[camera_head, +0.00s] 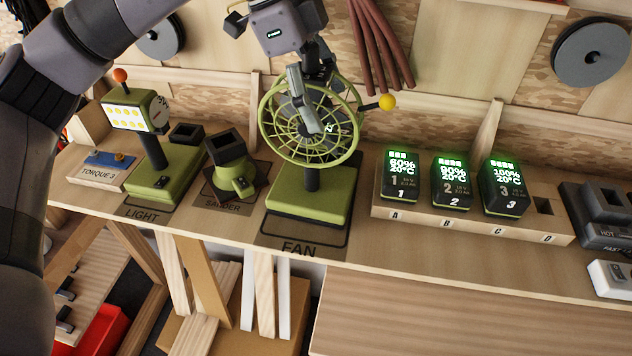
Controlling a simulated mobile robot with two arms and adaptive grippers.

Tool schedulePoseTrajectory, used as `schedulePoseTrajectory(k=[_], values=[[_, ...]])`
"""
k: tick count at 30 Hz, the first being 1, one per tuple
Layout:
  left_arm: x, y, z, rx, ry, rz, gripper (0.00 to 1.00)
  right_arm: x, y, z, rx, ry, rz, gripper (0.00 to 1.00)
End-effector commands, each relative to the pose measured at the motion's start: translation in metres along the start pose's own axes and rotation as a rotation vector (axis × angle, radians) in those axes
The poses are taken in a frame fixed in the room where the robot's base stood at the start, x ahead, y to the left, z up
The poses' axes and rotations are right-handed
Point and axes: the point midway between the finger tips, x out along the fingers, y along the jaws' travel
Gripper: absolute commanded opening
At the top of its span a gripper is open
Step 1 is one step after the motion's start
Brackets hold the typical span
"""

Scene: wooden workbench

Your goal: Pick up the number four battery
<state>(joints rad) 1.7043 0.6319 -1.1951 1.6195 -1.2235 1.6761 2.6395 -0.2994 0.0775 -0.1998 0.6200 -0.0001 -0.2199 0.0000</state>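Three black batteries with lit green displays stand in a wooden rack: number 1 (400,176) in slot A, number 2 (452,184) in slot B and number 3 (505,188) in slot C. Slot D (544,206) is empty. I cannot make out a number four battery. My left gripper (308,108) reaches down from above at the green fan (311,200), its fingers overlapping the round cage. The cage and fingers hide what is behind them, and I cannot tell whether the fingers hold anything. My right gripper is out of view.
A green light (130,115) and a green sander (230,165) stand left of the fan. A grey charger (605,215) is at the right edge. Brown cables (378,45) hang behind.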

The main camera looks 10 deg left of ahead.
Motion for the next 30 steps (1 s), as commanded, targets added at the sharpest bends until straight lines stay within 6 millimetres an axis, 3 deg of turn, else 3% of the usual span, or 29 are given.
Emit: schedulePoseTrajectory(k=[30], values=[[0.0004,0.0009,-0.0003,0.001,0.000,0.004,0.01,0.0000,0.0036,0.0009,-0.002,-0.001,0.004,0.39]])
